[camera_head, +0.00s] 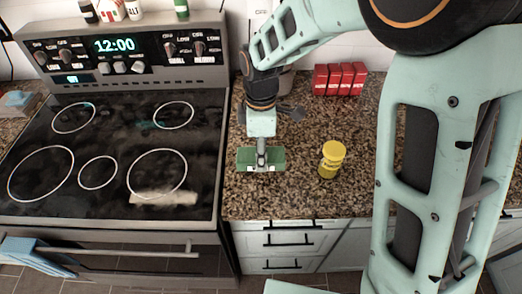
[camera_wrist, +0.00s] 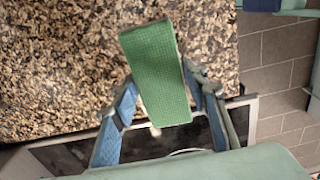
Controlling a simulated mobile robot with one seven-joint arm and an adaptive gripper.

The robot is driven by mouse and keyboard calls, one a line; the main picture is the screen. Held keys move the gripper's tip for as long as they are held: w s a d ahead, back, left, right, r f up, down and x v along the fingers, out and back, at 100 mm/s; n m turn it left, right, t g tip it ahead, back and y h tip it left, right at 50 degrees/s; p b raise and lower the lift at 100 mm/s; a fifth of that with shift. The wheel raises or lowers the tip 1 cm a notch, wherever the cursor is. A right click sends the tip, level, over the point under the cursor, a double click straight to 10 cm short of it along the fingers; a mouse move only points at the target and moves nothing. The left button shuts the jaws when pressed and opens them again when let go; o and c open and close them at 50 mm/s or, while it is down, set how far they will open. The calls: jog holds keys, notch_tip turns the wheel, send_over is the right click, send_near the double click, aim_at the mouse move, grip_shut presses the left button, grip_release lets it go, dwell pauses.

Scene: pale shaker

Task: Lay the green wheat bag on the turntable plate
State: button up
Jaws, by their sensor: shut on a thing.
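The green wheat bag (camera_head: 275,158) is a flat green block over the granite counter, just right of the stove, in the head view. My gripper (camera_head: 262,152) points down at its middle and is shut on it. In the wrist view the green wheat bag (camera_wrist: 158,65) shows as a long textured green slab between the two blue-padded fingers of my gripper (camera_wrist: 160,82). I cannot tell whether the bag touches the counter. No turntable plate can be made out in either view.
A yellow jar (camera_head: 331,159) stands on the counter right of the bag. Several red canisters (camera_head: 339,79) stand at the back. The black stovetop (camera_head: 103,150) lies left, with a pale streak near its front. The counter's front edge is close to the bag.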

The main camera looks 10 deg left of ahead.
jog(key=shift+f+b, duration=1.3)
jog(key=shift+f, duration=0.8)
jog(key=shift+f, duration=0.25)
jog(key=o, duration=1.3)
jog(key=shift+o, duration=0.2)
